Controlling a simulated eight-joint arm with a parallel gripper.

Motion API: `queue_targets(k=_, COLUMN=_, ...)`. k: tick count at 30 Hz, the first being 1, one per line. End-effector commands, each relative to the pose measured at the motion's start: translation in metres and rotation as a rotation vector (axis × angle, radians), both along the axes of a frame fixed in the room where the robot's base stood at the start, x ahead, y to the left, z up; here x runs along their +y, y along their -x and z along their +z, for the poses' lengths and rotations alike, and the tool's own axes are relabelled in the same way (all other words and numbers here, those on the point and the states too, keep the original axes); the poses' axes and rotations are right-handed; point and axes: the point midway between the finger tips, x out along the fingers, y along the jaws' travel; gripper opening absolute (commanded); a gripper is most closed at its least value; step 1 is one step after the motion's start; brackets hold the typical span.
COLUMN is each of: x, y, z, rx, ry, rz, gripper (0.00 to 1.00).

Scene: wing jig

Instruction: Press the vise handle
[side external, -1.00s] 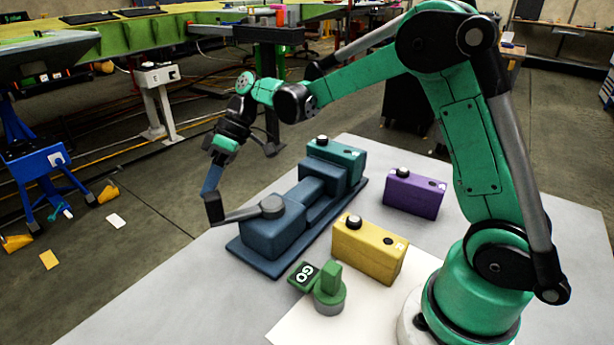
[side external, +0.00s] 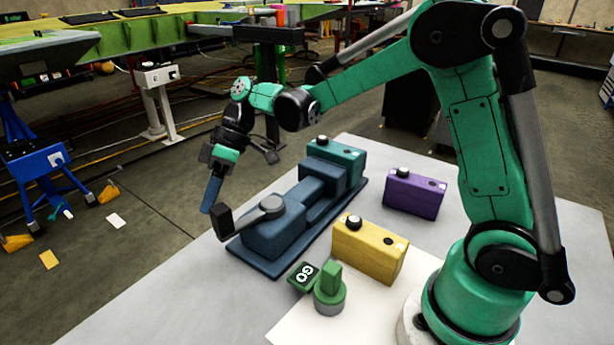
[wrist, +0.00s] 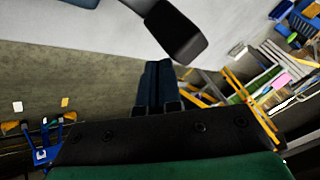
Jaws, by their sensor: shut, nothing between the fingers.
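The vise (side external: 275,228) is dark blue, with a long body on a base plate. Its handle is a grey lever (side external: 254,215) ending in a black grip (side external: 222,217) that overhangs the vise's left end. My gripper (side external: 208,207) has blue fingers, shut and empty, pointing down beside the far left side of the grip. I cannot tell from the side view whether they touch. In the wrist view, the shut fingers (wrist: 158,66) are just below the black grip (wrist: 176,32), with a small gap seeming to show between them.
A yellow box (side external: 368,252) with a black knob stands right of the vise, and a purple box (side external: 413,194) is behind it. A green GO block (side external: 303,276) and a green round-based part (side external: 329,293) are in front. The table's left front is clear.

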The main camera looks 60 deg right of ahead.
Motion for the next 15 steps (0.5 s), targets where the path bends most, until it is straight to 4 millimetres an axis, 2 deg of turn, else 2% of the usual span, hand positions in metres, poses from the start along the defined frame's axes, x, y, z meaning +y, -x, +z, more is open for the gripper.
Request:
queue_targets(k=9, x=0.0, y=-0.002, z=0.0, rx=0.0, ry=0.0, rz=0.0, gripper=0.0)
queue_targets(k=15, x=-0.004, y=-0.022, z=0.0, rx=0.001, ry=0.0, rz=-0.001, gripper=0.0)
